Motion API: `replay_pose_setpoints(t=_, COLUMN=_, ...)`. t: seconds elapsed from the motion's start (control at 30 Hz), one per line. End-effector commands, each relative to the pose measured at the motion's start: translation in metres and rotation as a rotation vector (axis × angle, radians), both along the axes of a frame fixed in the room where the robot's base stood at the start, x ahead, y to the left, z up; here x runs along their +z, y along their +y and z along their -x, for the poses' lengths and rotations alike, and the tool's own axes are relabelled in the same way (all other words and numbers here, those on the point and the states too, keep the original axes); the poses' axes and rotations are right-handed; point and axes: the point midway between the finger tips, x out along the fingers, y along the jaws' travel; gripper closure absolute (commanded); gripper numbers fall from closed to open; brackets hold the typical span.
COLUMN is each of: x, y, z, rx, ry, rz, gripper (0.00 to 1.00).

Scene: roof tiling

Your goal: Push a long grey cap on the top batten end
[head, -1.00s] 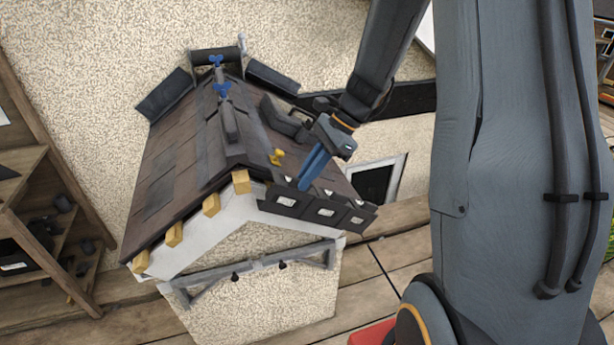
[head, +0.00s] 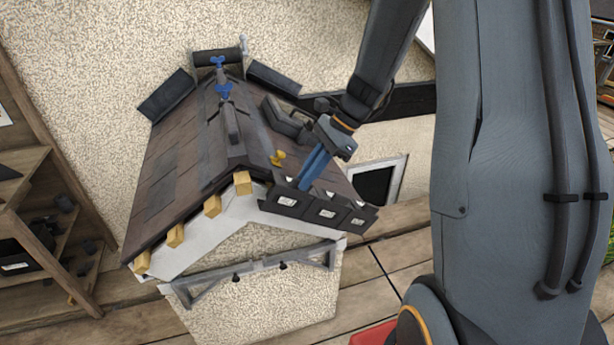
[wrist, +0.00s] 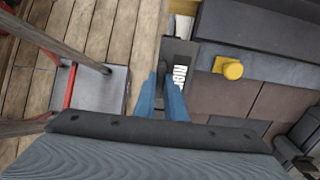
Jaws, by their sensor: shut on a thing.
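Several bare yellow wooden batten ends stick out along the left gable slope of the model roof. The top batten end (head: 242,183) sits just below the ridge. My gripper (head: 306,185), with blue fingers, points down at the left compartment of a dark labelled box (head: 325,212) at the right slope's lower front. It also shows in the wrist view (wrist: 163,88), its fingers close together. They are shut on a small dark piece, probably a grey cap, mostly hidden between them; its length cannot be told. The gripper is to the right of the top batten end, apart from it.
A yellow knob (head: 277,158) stands on the right slope. Blue-handled clamps (head: 224,91) stand along the ridge. A wooden shelf (head: 45,225) is at the left. In the wrist view, a grey platform with red legs (wrist: 92,88) stands on the plank floor.

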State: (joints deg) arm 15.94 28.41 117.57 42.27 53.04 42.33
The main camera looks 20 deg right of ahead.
Motion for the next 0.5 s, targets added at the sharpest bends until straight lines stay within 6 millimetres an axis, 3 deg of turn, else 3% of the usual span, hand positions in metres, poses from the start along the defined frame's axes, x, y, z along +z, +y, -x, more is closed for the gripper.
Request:
replay_pose_setpoints(t=0.17, x=0.0001, y=0.0000, z=0.0001, rx=0.000, ry=0.000, rz=0.000, gripper=1.00)
replay_pose_setpoints(t=0.2, x=0.0002, y=0.0000, z=0.0001, rx=0.000, ry=0.000, rz=0.000, gripper=0.85)
replay_pose_setpoints(t=0.3, x=0.0001, y=0.0000, z=0.0001, rx=0.000, ry=0.000, rz=0.000, gripper=0.68)
replay_pose_setpoints(t=0.5, x=0.0001, y=-0.0001, z=0.0001, rx=0.000, ry=0.000, rz=0.000, gripper=0.68)
